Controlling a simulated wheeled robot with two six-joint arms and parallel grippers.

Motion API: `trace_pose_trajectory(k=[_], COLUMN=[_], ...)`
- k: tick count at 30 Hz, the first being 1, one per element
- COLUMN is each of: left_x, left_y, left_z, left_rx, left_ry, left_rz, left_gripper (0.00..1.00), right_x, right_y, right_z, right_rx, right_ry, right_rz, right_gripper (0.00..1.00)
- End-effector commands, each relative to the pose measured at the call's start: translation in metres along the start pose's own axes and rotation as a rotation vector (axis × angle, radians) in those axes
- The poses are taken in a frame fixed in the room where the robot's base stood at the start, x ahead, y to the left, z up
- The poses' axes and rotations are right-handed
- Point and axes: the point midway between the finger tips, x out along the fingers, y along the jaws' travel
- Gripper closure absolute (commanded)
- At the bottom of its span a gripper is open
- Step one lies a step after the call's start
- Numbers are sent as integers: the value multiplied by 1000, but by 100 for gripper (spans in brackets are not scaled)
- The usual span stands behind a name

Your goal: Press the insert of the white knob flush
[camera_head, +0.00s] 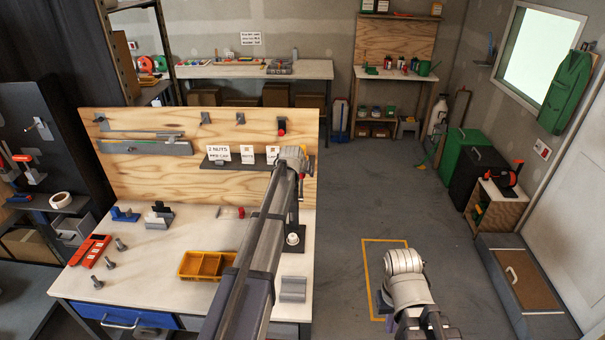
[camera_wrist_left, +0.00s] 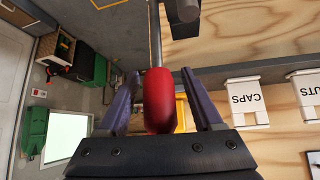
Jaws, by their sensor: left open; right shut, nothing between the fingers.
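A white knob (camera_head: 293,238) sits on the dark base of the press (camera_head: 294,212) at the bench's right end. Its insert is too small to make out. My left gripper (camera_head: 301,174) is up at the press, partly hidden by my arm. In the left wrist view, its open fingers (camera_wrist_left: 160,74) stand on either side of a red handle (camera_wrist_left: 158,105) on a grey rod; whether they touch it I cannot tell. My right gripper (camera_head: 388,323) hangs low over the floor, right of the bench, shut and empty.
A yellow tray (camera_head: 207,278), a grey block (camera_head: 293,289), a red tool (camera_head: 90,250) and several bolts lie on the bench (camera_head: 160,255). A plywood back panel (camera_head: 130,180) with a labelled shelf (camera_head: 215,164) stands behind.

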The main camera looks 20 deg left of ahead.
Motion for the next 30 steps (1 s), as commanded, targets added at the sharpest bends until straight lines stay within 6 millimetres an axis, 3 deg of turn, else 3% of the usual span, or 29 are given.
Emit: trace_pose_trajectory(k=[8,19,30], left_x=[-20,-74,-78], left_y=[0,0,0], left_z=[-1,-2,0], left_rx=[0,0,0], left_ry=[0,0,0], left_rz=[0,0,0], left_gripper=[33,33,33], right_x=[-16,-56,-58], right_y=[2,5,5], right_z=[1,4,4], right_rx=[-1,-5,-6], right_ry=[-1,-2,-3], right_rz=[0,0,0], right_gripper=[100,100,100])
